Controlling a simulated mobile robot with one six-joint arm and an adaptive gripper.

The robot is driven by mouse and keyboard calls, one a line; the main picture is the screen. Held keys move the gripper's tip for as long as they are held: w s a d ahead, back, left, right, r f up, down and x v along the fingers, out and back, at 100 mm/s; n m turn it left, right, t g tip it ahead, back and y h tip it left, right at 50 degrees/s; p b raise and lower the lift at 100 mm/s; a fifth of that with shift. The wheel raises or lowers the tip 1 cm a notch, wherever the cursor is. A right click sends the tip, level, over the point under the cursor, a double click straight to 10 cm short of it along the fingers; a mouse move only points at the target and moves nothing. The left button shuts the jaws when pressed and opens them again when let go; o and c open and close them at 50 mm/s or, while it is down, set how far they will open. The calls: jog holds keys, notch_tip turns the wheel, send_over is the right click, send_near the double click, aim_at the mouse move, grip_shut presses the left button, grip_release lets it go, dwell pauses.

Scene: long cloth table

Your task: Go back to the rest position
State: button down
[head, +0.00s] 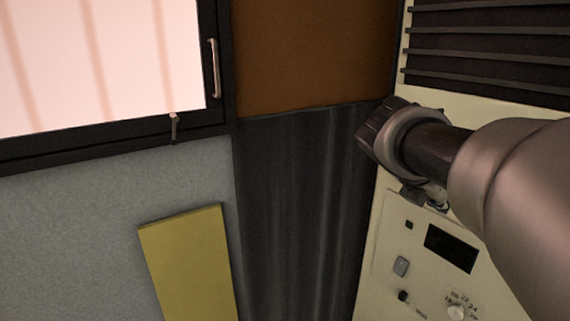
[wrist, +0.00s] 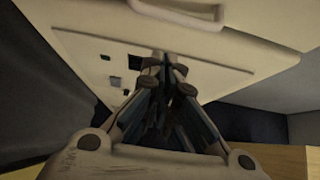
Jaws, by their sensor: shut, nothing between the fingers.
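My gripper (wrist: 165,60) is in the wrist view, with its two fingers drawn together at the tips and nothing between them. It points toward a pale cabinet (wrist: 240,65) with a control panel. I cannot tell whether the tips touch it. In the head view my arm comes in from the right, in front of the same cabinet (head: 384,245). The fingers cannot be made out there.
A yellow board (head: 188,265) stands at the lower left, below a dark-framed window (head: 100,60). A dark ribbed panel (head: 295,210) fills the corner. No table is recognisable in the head view.

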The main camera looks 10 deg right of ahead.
jog(key=s+a+f+p+v, duration=0.1)
jog(key=v, duration=1)
jog(key=s+a+f+m+y+b, duration=0.3)
jog(key=f+m, duration=0.4)
jog(key=f, duration=0.4)
jog(key=s+a+f+m+y+b, duration=0.3)
jog(key=s+a+f+m+b, duration=0.2)
jog(key=f, duration=0.6)
jog(key=s+a+f+m+y+b, duration=0.3)
jog(key=s+a+f+m, duration=0.4)
jog(key=f+m, duration=0.3)
jog(key=shift+s+a+f+t+b, duration=0.3)
jog(key=shift+s+f+t+b, duration=0.1)
jog(key=shift+f+b, duration=0.4)
jog(key=c, duration=2.4)
grip_release()
